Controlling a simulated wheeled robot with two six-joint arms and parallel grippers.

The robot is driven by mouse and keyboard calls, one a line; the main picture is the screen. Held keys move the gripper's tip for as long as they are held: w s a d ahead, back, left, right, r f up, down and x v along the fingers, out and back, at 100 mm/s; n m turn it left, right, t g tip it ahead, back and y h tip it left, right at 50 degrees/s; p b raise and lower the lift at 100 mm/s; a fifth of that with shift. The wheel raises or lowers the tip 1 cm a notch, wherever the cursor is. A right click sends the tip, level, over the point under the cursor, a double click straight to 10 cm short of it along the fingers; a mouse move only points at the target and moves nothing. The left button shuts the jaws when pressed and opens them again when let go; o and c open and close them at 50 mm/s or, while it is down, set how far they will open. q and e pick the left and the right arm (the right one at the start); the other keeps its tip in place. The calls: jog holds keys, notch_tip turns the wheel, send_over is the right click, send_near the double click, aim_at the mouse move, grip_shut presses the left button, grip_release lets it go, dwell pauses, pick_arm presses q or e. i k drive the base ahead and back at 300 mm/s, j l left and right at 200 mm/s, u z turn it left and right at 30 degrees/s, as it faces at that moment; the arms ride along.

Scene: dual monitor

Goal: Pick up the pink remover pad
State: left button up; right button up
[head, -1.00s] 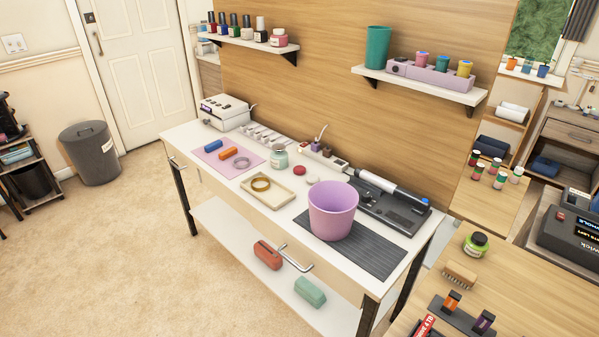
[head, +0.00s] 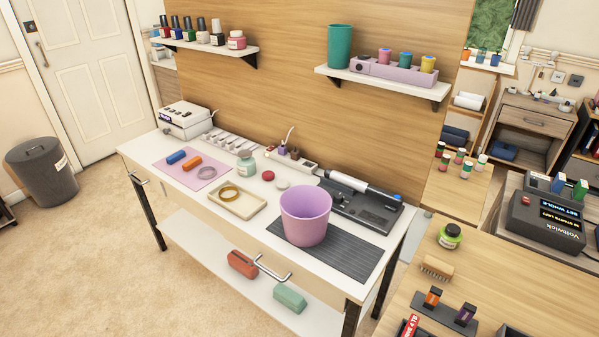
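I cannot tell for sure which thing is the pink remover pad. A flat pink mat (head: 205,170) lies at the left of the white worktable (head: 225,225), with a blue block (head: 177,157), an orange block (head: 192,163) and a grey ring (head: 206,173) on it. A pale round piece (head: 283,184) and a red one (head: 268,175) lie near the table's middle. A pink-lilac bin (head: 305,215) stands on the dark ribbed mat (head: 345,255) at the right. Neither of my grippers is in view.
A cream tray (head: 255,207) with a gold ring sits left of the bin. A black device (head: 375,210) stands behind it. Red (head: 242,264) and green (head: 289,297) blocks lie on the lower shelf. A wooden table (head: 500,280) is close at the right.

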aim_at(268, 175)
jog(key=i+j+z, duration=0.3)
jog(key=j, duration=0.35)
jog(key=i+j+z, duration=0.15)
jog(key=j, duration=0.2)
jog(key=i+j+z, duration=0.15)
jog(key=j, duration=0.25)
jog(key=i+j+z, duration=0.15)
jog(key=j, duration=0.25)
